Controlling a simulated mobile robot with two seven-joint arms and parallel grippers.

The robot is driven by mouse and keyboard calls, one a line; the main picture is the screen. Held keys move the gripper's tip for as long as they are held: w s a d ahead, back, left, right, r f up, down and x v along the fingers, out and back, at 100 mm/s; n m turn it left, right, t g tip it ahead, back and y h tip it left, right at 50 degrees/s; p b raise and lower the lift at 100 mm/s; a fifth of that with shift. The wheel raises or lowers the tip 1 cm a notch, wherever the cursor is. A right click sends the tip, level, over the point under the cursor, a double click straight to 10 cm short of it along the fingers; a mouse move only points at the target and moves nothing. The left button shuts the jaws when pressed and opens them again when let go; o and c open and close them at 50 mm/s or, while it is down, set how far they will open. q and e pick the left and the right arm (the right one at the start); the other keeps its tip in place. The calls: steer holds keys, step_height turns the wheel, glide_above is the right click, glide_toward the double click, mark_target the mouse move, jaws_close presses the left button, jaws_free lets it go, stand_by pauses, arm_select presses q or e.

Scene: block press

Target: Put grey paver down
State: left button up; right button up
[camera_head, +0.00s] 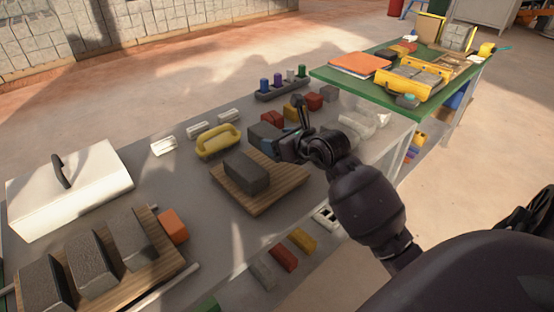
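A dark grey paver (247,173) lies on a wooden board (262,204) in the middle of the grey table. My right gripper (291,130) is just behind and right of this paver, apart from it. Its two dark fingers look spread, with no paver between them. More grey pavers (91,263) stand in a row on another wooden board (172,270) at the lower left. A grey block (264,136) sits behind the central board, close to the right gripper and partly hidden. My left gripper is not in view.
A yellow handled tool (217,142) and white pieces (164,146) lie behind the board. An orange block (172,226) is beside the left pavers. A white lidded box (70,188) stands far left. Coloured strips (283,257) lie in front. A green table (345,84) holds more items.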

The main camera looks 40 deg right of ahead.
step_height(320, 180, down, 5)
steer(key=shift+r+b, duration=0.1)
steer(key=shift+b, duration=0.55)
steer(key=shift+f, duration=0.3)
steer(key=shift+f, duration=0.15)
steer(key=o, duration=1.2)
